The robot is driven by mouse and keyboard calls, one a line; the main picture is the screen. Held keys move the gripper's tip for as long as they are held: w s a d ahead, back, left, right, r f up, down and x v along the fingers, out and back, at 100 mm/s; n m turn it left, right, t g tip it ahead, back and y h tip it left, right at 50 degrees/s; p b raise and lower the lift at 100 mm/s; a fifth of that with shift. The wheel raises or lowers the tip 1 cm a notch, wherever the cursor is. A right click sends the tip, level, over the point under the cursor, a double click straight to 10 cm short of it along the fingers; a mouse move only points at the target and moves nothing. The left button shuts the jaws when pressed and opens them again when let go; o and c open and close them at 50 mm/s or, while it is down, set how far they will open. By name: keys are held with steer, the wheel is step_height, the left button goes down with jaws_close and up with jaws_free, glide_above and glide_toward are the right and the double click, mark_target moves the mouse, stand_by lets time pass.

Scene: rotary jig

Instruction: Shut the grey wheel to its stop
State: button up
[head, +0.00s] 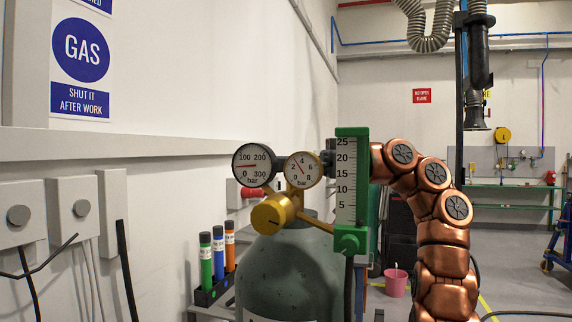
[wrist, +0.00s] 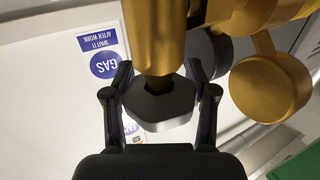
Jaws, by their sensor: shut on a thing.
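The grey wheel (wrist: 163,112) is a dark, lobed knob under a brass stem in the wrist view. My gripper (wrist: 159,88) has one finger on each side of the wheel and is shut on it. In the head view the wheel cannot be made out. There my copper arm comes in from the right, and its end is largely hidden behind the clear flow tube and the gauges. The wheel's turn angle and its stop cannot be read.
A green gas cylinder (head: 290,268) carries brass fittings, two dial gauges (head: 254,166) and a scaled flow tube (head: 346,185) with green ends, close to my arm. Coloured tubes (head: 218,252) stand in a rack at left. A pink bucket (head: 396,283) stands on the floor behind.

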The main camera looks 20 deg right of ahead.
steer(key=shift+f+t+b, duration=0.2)
steer(key=shift+t+b, duration=0.1)
steer(key=shift+b, duration=0.35)
steer(key=shift+c, duration=0.2)
steer(key=shift+m+t+b, duration=0.3)
steer(key=shift+m+b, duration=0.1)
steer(key=shift+b, duration=0.05)
steer(key=m+t+b, duration=0.1)
steer(key=t+b, duration=0.1)
steer(key=b, duration=0.1)
steer(key=shift+f+m+h, duration=0.1)
steer(key=shift+m+h, duration=0.2)
steer(key=shift+h, duration=0.1)
steer(key=m+t+b, duration=0.1)
steer(key=b, duration=0.1)
steer(key=m+t+h+b, duration=0.1)
steer(key=t, duration=0.1)
steer(key=shift+w+h+b, duration=0.2)
steer(key=shift+h+b, duration=0.1)
steer(key=shift+b, duration=0.1)
steer(key=shift+w+d+r+m+t+h+b, duration=0.1)
steer(key=shift+m+t+h+b, duration=0.15)
steer(key=shift+m+t+b, duration=0.2)
steer(key=shift+w+d+r+m+t+h+b, duration=0.1)
steer(key=shift+m+t+h+b, duration=0.2)
steer(key=shift+t, duration=0.55)
steer(key=shift+r, duration=0.1)
steer(key=o, duration=1.1)
